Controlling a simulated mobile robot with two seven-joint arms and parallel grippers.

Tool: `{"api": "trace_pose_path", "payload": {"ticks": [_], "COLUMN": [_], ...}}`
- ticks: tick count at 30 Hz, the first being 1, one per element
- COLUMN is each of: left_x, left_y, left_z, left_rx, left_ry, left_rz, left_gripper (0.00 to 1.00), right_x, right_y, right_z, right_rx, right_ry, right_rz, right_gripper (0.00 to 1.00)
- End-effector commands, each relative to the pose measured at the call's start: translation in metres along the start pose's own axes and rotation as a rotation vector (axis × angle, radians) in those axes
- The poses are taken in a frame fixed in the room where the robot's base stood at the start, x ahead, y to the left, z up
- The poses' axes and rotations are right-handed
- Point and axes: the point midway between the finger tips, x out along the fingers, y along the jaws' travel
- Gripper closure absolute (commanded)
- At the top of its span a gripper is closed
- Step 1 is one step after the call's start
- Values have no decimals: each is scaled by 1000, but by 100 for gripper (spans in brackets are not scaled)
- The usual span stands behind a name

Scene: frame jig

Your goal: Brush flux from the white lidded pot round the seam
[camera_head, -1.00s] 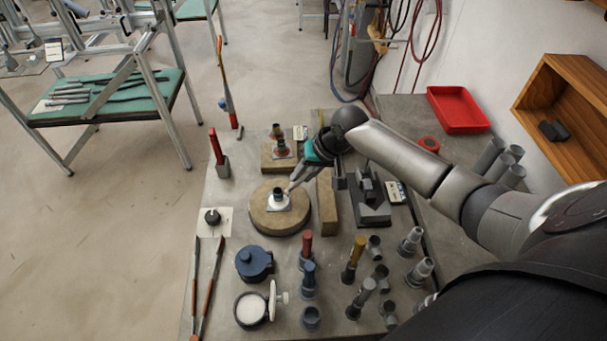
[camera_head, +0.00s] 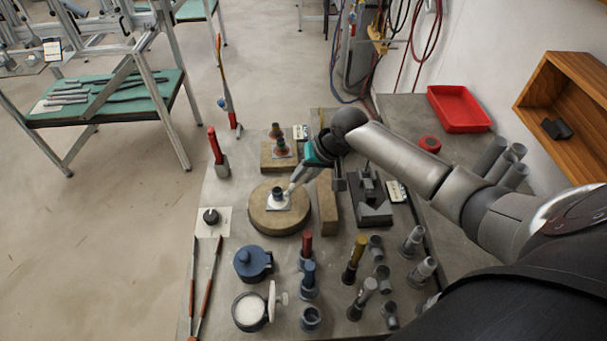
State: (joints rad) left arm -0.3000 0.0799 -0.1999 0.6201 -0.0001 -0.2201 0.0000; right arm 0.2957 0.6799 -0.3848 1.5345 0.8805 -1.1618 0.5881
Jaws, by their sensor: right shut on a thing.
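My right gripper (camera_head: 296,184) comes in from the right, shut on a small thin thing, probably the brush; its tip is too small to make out. It is just above and right of a dark upright fitting (camera_head: 278,194) on a pale square base. The fitting stands on a round tan board (camera_head: 258,220); its seam is too small to see clearly. The white-lidded pot (camera_head: 240,324) stands open at the front, with white flux (camera_head: 249,309) inside. Its white lid (camera_head: 272,299) stands on edge at the pot's right side. My left gripper is not in view.
Several upright tools and grey fittings crowd the front right. A tan block (camera_head: 327,205) and a dark grey fixture (camera_head: 373,209) are right of the board. A red tray (camera_head: 459,108) lies farther back.

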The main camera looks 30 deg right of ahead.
Motion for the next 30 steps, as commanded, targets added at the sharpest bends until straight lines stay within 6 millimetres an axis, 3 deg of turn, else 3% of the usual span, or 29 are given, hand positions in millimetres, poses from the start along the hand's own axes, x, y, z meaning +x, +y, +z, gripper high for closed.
{"api": "trace_pose_path", "payload": {"ticks": [30], "left_x": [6], "left_y": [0], "left_z": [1], "left_rx": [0], "left_ry": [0], "left_rz": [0], "left_gripper": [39], "right_x": [11], "right_y": [6], "right_z": [-3], "right_rx": [0], "right_ry": [1], "right_rz": [0], "right_gripper": [100]}}
